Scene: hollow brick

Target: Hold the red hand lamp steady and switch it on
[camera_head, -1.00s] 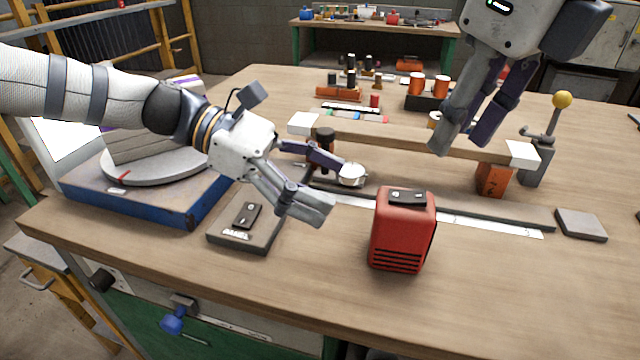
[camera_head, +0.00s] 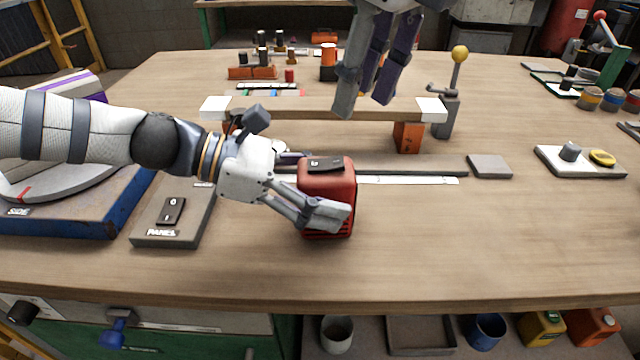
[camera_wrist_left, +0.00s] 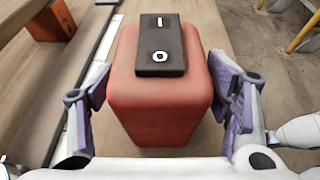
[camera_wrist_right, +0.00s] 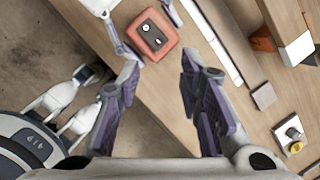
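The red hand lamp (camera_head: 342,205) stands upright on the wooden workbench. It has dark slots low on its front and a black rocker switch (camera_head: 325,164) on top, marked I and O in the left wrist view (camera_wrist_left: 160,45). My left gripper (camera_head: 312,185) is low at the lamp, one finger on its near side and the other mostly hidden behind it. In the left wrist view the fingers flank the lamp (camera_wrist_left: 160,110), with narrow gaps showing. My right gripper (camera_head: 362,100) is open, empty and pointing down, above and behind the lamp; its wrist view shows the lamp (camera_wrist_right: 165,45) beyond its fingertips.
A grey panel block (camera_head: 160,232) with a switch lies left of the lamp. A raised wooden beam (camera_head: 330,108) on orange blocks (camera_head: 408,136) and a lever with a yellow knob (camera_head: 459,54) stand behind. A flat grey plate (camera_head: 490,166) lies right. Front right bench is clear.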

